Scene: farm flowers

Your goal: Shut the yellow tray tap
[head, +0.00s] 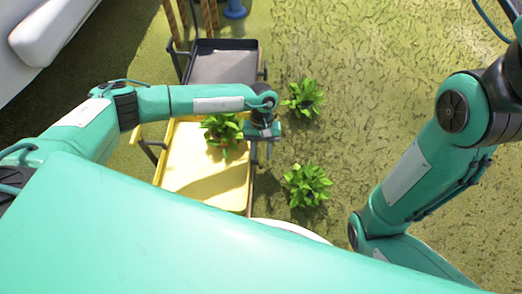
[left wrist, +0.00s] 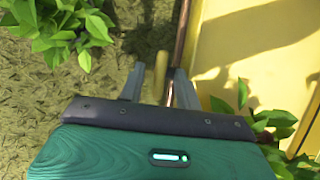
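The yellow tray (head: 205,184) sits on a dark-framed cart left of centre in the head view; it also shows at the upper right of the left wrist view (left wrist: 275,50). My left gripper (head: 262,149) points down at the tray's right edge. In the left wrist view its two fingers (left wrist: 157,88) are apart. A small tan-yellow upright piece (left wrist: 160,68), possibly the tap handle, shows between them beside a brown rail (left wrist: 178,45); I cannot tell whether it is touched. The rest of the tap is hidden. My right gripper is not in view.
A leafy plant (head: 221,130) is in the tray near my left gripper. Two more plants (head: 303,97) (head: 307,185) are on the ground to the right. A grey tray (head: 224,63) is behind. Open grass lies between the plants and my right arm.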

